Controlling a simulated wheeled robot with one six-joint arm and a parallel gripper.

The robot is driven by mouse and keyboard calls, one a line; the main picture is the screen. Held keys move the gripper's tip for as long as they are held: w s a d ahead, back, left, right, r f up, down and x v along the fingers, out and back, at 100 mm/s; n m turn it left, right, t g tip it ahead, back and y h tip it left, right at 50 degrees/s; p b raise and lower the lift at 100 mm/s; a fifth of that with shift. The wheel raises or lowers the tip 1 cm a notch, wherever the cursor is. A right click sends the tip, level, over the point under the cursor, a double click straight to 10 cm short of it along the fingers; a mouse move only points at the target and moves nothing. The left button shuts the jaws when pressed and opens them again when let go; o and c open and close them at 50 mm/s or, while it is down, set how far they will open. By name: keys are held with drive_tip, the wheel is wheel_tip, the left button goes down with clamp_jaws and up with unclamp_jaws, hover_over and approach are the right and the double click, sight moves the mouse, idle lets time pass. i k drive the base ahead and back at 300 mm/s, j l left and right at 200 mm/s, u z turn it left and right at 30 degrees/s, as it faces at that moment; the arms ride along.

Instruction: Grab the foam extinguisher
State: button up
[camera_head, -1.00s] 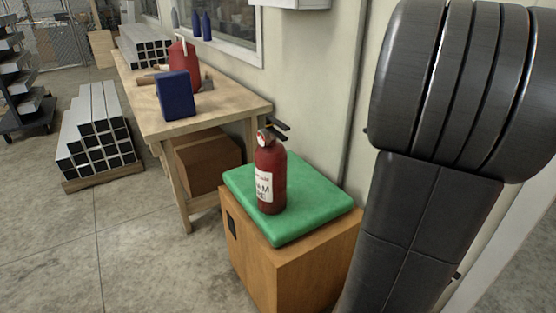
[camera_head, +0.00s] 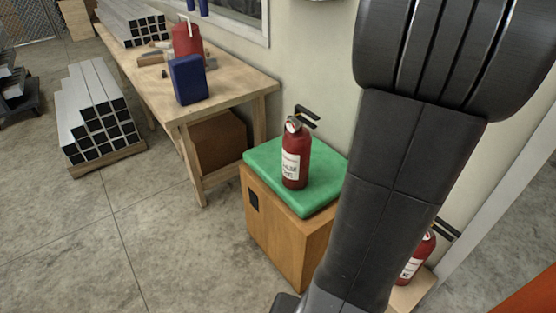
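A red fire extinguisher (camera_head: 296,160) with a white label and black handle stands upright on a green cushion (camera_head: 262,166) on a wooden cabinet. Its label is too small to read for certain; one second ago it showed letters ending in "AM". A second red extinguisher (camera_head: 418,258) with a black handle stands at the lower right, partly hidden behind my arm. Its label is not readable. My dark arm crosses the right half of the view. My gripper's fingers do not show.
The wooden cabinet (camera_head: 285,240) stands beside a workbench (camera_head: 235,92) holding a blue box (camera_head: 187,80), a red can (camera_head: 186,40) and tools. Stacked aluminium tubes (camera_head: 98,112) lie on the floor at left. The concrete floor (camera_head: 150,235) in front is clear.

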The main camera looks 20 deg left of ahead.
sight(297, 140)
drive_tip(key=j+z, duration=0.35)
drive_tip(key=j, duration=1.75)
drive_tip(key=i+j+z, duration=0.2)
drive_tip(key=i+j, duration=0.5)
